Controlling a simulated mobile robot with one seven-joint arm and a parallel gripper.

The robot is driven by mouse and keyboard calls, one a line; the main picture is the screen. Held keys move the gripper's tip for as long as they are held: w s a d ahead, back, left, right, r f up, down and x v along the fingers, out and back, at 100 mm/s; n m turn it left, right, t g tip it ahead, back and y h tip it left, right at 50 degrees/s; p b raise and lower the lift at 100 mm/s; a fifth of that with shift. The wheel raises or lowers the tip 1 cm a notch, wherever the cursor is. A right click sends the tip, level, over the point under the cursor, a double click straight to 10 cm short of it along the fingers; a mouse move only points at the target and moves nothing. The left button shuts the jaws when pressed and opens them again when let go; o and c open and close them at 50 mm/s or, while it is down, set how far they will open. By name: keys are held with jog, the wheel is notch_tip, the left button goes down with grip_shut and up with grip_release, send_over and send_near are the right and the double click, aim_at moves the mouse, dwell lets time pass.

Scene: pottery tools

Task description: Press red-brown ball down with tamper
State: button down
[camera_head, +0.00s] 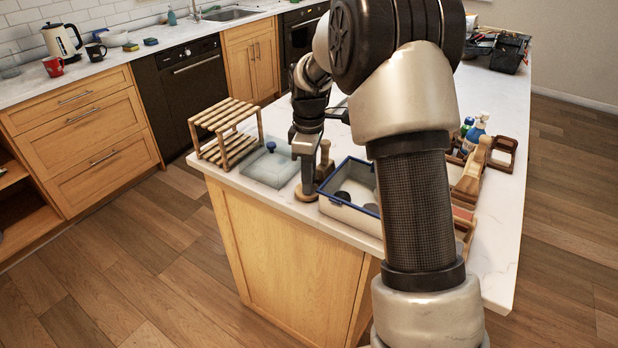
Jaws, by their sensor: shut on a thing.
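My gripper (309,176) points down at the near edge of the white counter, between the glass lid and the blue-rimmed box. It is shut on what looks like the wooden tamper (306,194), whose round flat base shows low, at or just above the counter. A brown upright wooden piece (325,158) shows just right of the fingers; I cannot tell whether it is part of the tamper. I cannot make out the red-brown ball; anything under the tamper base is hidden.
A blue-rimmed box (338,209) with dark round things inside stands close on the right. A blue-knobbed glass lid (268,168) and a slatted wooden rack (226,130) are on the left. Wooden tools and a spray bottle (474,131) stand right of my arm.

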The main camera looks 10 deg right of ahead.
jog(key=shift+f, duration=0.25)
jog(key=c, duration=1.4)
grip_release()
jog(key=shift+c, duration=0.2)
jog(key=shift+r, duration=0.15)
